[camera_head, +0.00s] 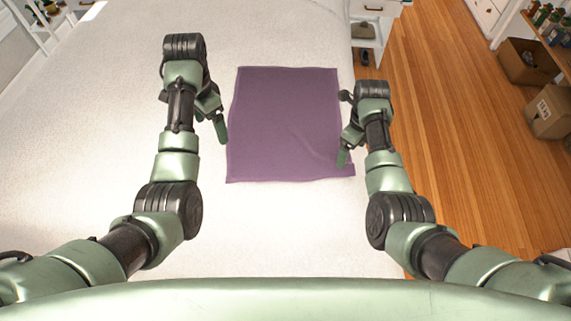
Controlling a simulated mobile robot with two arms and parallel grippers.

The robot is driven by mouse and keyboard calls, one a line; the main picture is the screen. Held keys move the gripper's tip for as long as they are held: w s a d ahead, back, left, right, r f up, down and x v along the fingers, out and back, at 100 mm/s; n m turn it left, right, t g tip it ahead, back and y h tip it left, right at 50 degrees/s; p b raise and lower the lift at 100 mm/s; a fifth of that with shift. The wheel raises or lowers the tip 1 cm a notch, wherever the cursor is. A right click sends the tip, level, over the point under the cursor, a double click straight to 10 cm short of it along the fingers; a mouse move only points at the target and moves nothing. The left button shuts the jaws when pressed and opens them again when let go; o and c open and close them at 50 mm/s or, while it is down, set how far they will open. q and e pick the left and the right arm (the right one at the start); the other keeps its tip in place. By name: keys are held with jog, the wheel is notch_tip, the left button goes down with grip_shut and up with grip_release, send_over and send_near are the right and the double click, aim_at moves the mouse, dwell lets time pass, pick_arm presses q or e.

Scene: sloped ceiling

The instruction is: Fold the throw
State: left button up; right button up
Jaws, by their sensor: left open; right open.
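The purple throw (282,120) lies spread flat on the white surface, roughly rectangular, with a few faint wrinkles near its lower right. Its lower right corner reaches close to the surface's right edge. My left gripper (217,118) is open and empty beside the throw's left edge. My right gripper (345,135) is open at the throw's right edge, with a finger over its lower right part. I cannot tell whether that finger touches the cloth. Part of the throw's right edge is hidden behind my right gripper.
The white surface (90,140) is bare to the left of the throw and in front of it. Past its right edge is a wooden floor (450,130). A small white cabinet (372,10) stands at the back right. Cardboard boxes (552,112) sit at the far right.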

jog(key=shift+r, duration=0.1)
notch_tip(320, 180, up, 5)
jog(key=p, duration=0.6)
jog(key=shift+r, duration=0.15)
jog(key=shift+r, duration=0.1)
